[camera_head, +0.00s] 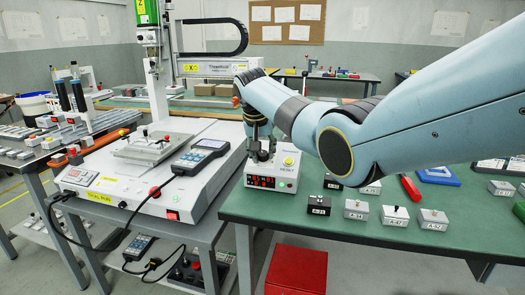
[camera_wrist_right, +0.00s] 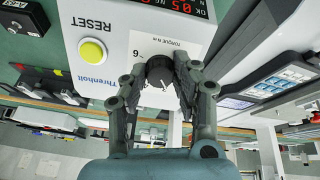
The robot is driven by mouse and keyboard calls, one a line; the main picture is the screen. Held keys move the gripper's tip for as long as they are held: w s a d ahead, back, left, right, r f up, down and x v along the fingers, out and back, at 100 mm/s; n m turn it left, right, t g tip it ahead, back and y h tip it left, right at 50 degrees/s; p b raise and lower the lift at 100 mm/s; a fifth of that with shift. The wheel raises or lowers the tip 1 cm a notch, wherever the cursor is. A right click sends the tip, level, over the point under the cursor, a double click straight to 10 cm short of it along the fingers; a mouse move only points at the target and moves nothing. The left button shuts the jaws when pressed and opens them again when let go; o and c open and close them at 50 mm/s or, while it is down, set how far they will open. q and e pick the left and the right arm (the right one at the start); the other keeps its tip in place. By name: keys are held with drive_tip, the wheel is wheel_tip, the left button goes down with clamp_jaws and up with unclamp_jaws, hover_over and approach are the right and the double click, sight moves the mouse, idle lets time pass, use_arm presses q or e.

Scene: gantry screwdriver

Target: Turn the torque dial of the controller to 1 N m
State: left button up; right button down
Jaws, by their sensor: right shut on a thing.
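The controller (camera_head: 286,184) is a white box with a red digit display (camera_head: 266,182) and a yellow RESET button (camera_head: 288,161). It stands at the left end of the green table. In the right wrist view the controller (camera_wrist_right: 112,75) appears upside down, with its yellow button (camera_wrist_right: 93,51) beside the dial. The torque dial (camera_wrist_right: 160,72) is a dark round knob with a white mark, next to a "Torque N m" label. My right gripper (camera_wrist_right: 160,78) is shut on the dial, one finger on each side. In the head view my right gripper (camera_head: 262,151) covers the dial. My left gripper is in neither view.
The white gantry machine (camera_head: 190,190) and a handheld pendant (camera_head: 200,155) are close on the left. A red bin (camera_head: 297,270) is below.

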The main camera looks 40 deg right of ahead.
drive_tip(key=n+p, duration=0.2)
drive_tip(key=shift+r+n, duration=0.2)
drive_tip(key=shift+n, duration=0.1)
drive_tip(key=n+p, duration=0.2)
drive_tip(key=n, duration=0.1)
drive_tip(key=shift+n, duration=0.3)
drive_tip(key=n+p, duration=0.2)
drive_tip(key=n, duration=0.2)
drive_tip(key=shift+f+n, duration=0.1)
drive_tip(key=shift+n, duration=0.2)
drive_tip(key=shift+n+p, duration=0.4)
drive_tip(key=shift+n, duration=1.6)
drive_tip(key=shift+f, duration=0.1)
drive_tip(key=c, duration=1)
unclamp_jaws()
drive_tip(key=v, duration=1.2)
drive_tip(key=shift+a, duration=0.15)
